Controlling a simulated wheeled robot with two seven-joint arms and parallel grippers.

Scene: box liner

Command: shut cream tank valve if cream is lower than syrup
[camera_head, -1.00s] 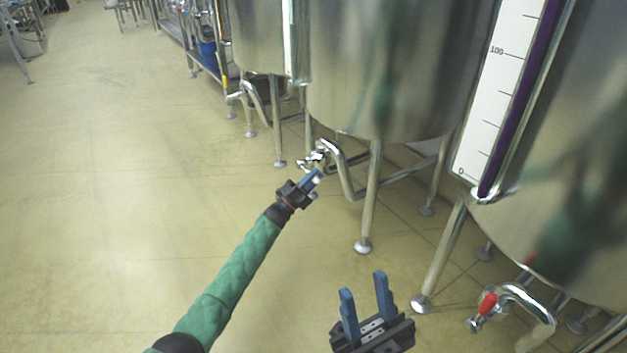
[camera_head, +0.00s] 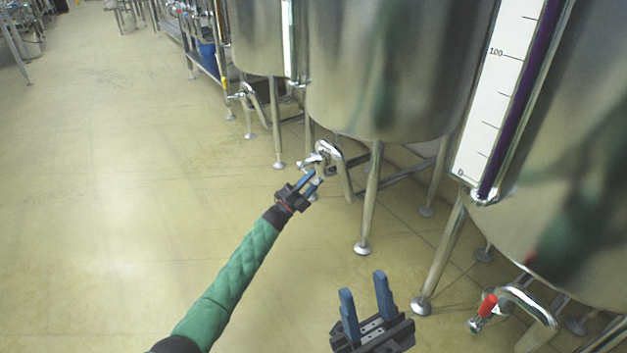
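The middle steel tank (camera_head: 385,70) has a chrome outlet valve (camera_head: 318,158) under it on a bent pipe. A narrow pale gauge (camera_head: 290,40) runs up between this tank and the one behind it; its level cannot be read. My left gripper (camera_head: 316,182) is open just below and in front of the middle valve, with a small gap showing between them. The right tank (camera_head: 570,170) has a scale with a purple column (camera_head: 520,100) that runs above 100 and out of view. Its valve has a red handle (camera_head: 488,305). My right gripper (camera_head: 362,286) is open and empty.
Steel tank legs (camera_head: 369,200) stand around the valves, with a crossbar behind. The right tank's leg (camera_head: 440,255) is beyond my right gripper. The tiled floor (camera_head: 120,190) at left is clear.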

